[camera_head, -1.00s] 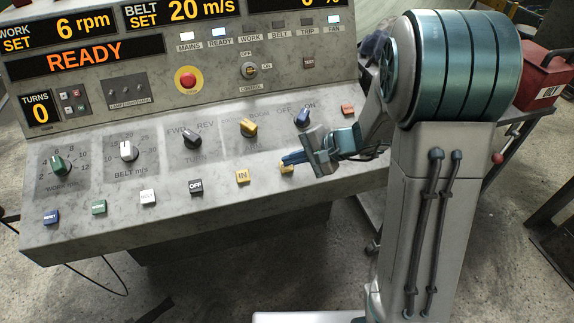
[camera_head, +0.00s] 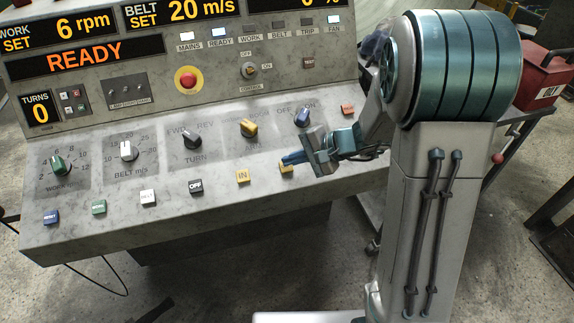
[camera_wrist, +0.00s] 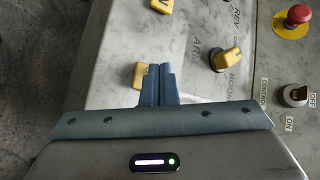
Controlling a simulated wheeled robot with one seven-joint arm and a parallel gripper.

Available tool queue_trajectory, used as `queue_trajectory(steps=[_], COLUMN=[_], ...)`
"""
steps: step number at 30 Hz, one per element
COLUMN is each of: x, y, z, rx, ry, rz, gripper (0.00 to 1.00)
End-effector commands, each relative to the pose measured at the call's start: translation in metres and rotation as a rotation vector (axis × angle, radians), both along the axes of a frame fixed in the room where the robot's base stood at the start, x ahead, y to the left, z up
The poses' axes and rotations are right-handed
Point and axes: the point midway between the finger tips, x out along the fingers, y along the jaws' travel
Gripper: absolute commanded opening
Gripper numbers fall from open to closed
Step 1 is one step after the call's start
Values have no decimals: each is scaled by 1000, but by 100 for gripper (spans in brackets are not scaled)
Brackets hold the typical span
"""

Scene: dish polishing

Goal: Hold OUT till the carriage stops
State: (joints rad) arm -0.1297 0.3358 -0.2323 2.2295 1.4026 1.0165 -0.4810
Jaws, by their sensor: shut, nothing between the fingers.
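The console carries a row of square buttons along its front. The yellow IN button (camera_head: 242,176) is uncovered, left of my gripper. A second yellow button (camera_head: 286,168) sits right of IN, with its label hidden by my fingers. My gripper (camera_head: 284,159) is shut and empty, its blue fingertips over this second button. In the wrist view the closed fingers (camera_wrist: 158,75) overlap the partly hidden yellow button (camera_wrist: 139,76). I cannot tell whether they touch it. The IN button (camera_wrist: 162,5) shows at the top edge there.
A yellow knob (camera_head: 248,128), a black FWD/REV knob (camera_head: 192,138) and a blue OFF/ON knob (camera_head: 302,117) stand behind the buttons. A red emergency stop (camera_head: 188,80) is on the upright panel. The display (camera_head: 85,58) reads READY.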

Motion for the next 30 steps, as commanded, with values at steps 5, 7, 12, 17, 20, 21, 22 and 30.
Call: queue_trajectory(steps=[5, 7, 12, 17, 20, 21, 22, 30], x=[0, 0, 1, 2, 2, 2, 2, 3], y=[0, 0, 0, 0, 1, 1, 1, 1], z=[0, -1, -6, -9, -8, -8, -8, -9], rx=[0, 0, 0, 0, 0, 0, 0, 0], ry=[0, 0, 0, 0, 0, 0, 0, 0], rz=[0, 0, 0, 0, 0, 0, 0, 0], gripper=[0, 0, 0, 0, 0, 0, 0, 0])
